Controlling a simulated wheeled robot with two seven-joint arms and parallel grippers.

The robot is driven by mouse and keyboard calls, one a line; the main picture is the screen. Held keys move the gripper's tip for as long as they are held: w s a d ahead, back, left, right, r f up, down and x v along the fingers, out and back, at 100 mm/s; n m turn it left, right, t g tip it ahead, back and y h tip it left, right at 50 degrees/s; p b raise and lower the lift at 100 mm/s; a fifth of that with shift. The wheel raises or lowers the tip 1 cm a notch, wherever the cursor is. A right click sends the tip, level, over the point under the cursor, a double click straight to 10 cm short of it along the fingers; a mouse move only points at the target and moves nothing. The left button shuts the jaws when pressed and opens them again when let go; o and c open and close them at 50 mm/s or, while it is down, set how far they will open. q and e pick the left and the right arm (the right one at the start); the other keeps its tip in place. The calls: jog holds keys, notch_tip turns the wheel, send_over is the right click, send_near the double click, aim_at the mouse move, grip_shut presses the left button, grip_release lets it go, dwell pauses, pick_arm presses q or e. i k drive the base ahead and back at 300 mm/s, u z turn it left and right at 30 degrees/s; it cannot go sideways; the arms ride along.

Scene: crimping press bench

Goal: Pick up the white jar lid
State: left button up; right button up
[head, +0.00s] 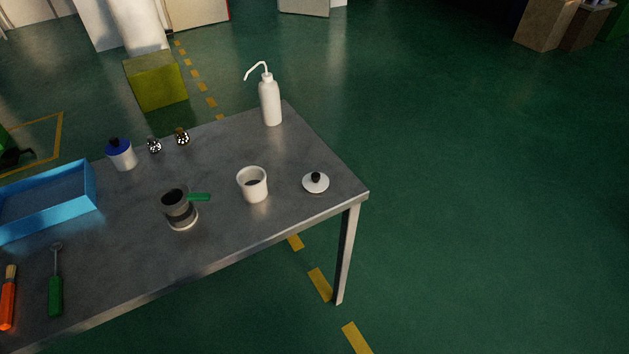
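The white jar lid (311,187) lies on the grey metal table (250,225), close to its right corner. It is a round white disc with a black knob on top, knob upward. Neither of my grippers is in the head view.
A white wash bottle (270,102) stands at the back corner. A blue-lidded jar (122,155), two small shiny parts, a blue tray (45,204), a green-handled tool (56,290) and an orange brush (8,302) are further left.

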aim_at(314, 182)
jog(key=u, duration=0.4)
jog(key=k, duration=1)
jog(key=z, duration=0.75)
jog(key=i, duration=0.9)
jog(key=u, duration=0.5)
jog(key=i, duration=0.8)
jog(key=u, duration=0.8)
